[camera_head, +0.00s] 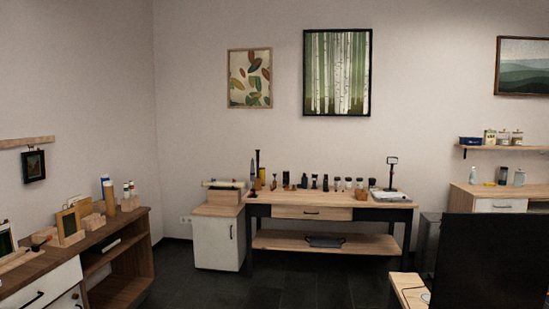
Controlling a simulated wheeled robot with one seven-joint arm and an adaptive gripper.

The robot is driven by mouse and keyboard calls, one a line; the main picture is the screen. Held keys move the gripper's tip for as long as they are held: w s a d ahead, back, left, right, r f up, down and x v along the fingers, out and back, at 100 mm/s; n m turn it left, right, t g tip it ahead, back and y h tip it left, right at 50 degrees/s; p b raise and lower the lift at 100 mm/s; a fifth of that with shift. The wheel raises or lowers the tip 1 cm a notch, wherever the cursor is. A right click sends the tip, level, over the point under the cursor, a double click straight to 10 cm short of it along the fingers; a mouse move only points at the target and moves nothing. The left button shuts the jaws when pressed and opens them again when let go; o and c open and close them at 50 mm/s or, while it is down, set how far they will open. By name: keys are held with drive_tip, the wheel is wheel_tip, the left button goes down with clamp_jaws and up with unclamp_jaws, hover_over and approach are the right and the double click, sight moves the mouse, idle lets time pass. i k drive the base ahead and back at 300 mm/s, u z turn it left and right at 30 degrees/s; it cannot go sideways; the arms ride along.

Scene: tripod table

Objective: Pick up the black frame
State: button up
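Several frames could be the black one, and I cannot tell which is meant. A small black frame (34,166) with a dark picture hangs below the wooden wall shelf at the left. A large black frame (337,72) with birch trunks hangs on the back wall. A dark frame (521,66) with green hills hangs at the upper right. Part of a dark-edged frame (6,243) stands on the left cabinet, cut off by the picture's edge. My gripper is not in view.
The left cabinet (134,218) holds wooden blocks and bottles. A workbench (262,198) with many small items stands at the back. A large black panel (490,262) blocks the lower right. Dark floor (290,286) lies open in the middle.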

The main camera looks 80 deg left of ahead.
sight(33, 162)
drive_tip(key=u, duration=3.75)
drive_tip(key=k, duration=0.6)
drive_tip(key=z, duration=0.85)
drive_tip(key=i, duration=4.7)
drive_tip(key=u, duration=0.15)
